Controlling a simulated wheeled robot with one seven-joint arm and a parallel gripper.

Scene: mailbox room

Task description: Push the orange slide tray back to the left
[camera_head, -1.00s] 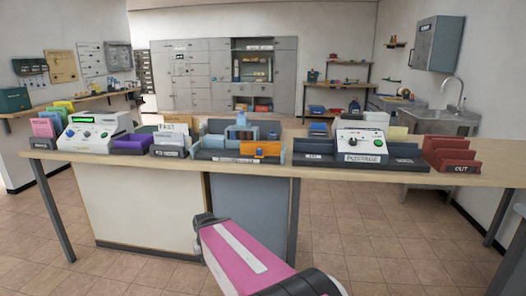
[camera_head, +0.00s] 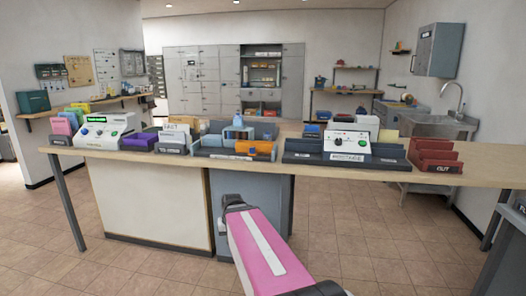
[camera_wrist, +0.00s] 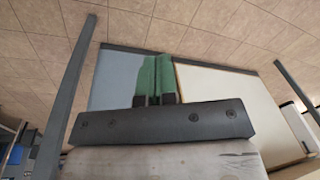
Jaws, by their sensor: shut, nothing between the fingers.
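The orange slide tray (camera_head: 254,147) sits at the right part of a dark grey holder (camera_head: 213,153) on the long counter, in the head view. A light blue part (camera_head: 237,132) stands just behind and left of it. My pink arm reaches forward below the counter's front edge, well short of the tray. My gripper shows in the wrist view (camera_wrist: 155,80) with its green fingers together and nothing between them. The wrist view shows the counter's front panels and floor; the tray is not in it.
A purple tray (camera_head: 139,141) and a white device (camera_head: 103,131) stand left of the holder. A postage machine (camera_head: 347,142) and a red OUT rack (camera_head: 435,155) stand to its right. The wooden counter edge (camera_head: 330,169) lies above my arm. The tiled floor (camera_head: 150,272) in front is clear.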

